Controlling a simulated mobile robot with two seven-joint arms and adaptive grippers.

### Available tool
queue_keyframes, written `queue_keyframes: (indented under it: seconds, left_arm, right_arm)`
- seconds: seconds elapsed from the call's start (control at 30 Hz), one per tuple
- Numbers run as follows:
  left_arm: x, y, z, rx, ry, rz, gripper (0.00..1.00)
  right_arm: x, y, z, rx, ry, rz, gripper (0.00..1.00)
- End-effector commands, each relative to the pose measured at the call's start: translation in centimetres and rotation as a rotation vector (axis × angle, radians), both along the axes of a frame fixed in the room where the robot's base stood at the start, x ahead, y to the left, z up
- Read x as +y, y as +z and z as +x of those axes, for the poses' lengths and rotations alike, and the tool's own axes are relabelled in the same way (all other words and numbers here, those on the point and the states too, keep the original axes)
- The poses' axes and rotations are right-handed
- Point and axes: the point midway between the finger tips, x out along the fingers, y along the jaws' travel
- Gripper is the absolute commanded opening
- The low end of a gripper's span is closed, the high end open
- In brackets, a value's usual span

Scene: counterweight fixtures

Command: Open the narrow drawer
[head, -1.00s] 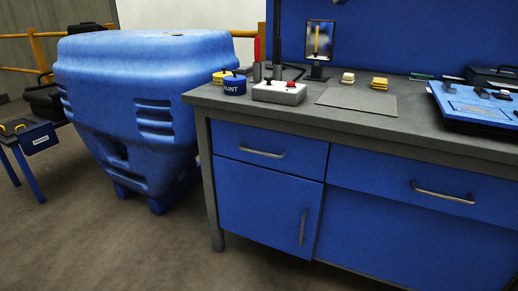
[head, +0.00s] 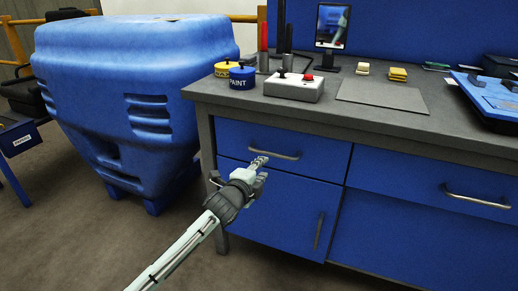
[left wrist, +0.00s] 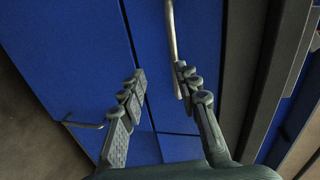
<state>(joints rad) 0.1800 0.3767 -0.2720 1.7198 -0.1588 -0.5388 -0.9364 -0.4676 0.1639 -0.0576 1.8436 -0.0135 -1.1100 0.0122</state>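The narrow drawer (head: 235,139) is the blue upper-left front of the workbench, and it is closed. Its silver bar handle (head: 274,151) lies across its middle. My left gripper (head: 262,169) is in front of the drawer's lower edge, just below the handle, and empty. In the left wrist view my left gripper (left wrist: 160,74) is open, with its fingers well apart. There the handle (left wrist: 172,40) runs close to the right finger's tips; I cannot tell whether it touches. My right gripper is out of view.
A cupboard door (head: 275,208) with an upright handle is below the drawer, and a wide drawer (head: 430,180) is to the right. Paint pots (head: 242,78) and a button box (head: 294,87) stand on the worktop. A big blue bin (head: 130,90) is at the left.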

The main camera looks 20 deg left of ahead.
Motion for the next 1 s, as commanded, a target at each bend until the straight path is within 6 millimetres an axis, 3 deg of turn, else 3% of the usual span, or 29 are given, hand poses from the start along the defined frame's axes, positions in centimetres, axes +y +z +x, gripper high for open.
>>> queue_keyframes:
  seconds: [0.07,0.17,0.6,1.0]
  left_arm:
    - [-0.2,1.3,0.8,-0.031,-0.020,0.040,0.32]
    - [-0.3,1.6,1.6,-0.043,-0.026,0.056,0.32]
    - [-0.5,0.3,7.7,-0.041,-0.025,0.053,0.32]
    - [-0.5,0.1,8.5,-0.040,-0.026,0.053,0.31]
  right_arm:
    - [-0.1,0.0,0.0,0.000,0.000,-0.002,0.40]
    - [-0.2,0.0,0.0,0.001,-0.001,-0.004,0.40]
    - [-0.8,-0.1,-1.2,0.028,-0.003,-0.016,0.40]
    - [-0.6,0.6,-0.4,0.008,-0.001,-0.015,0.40]
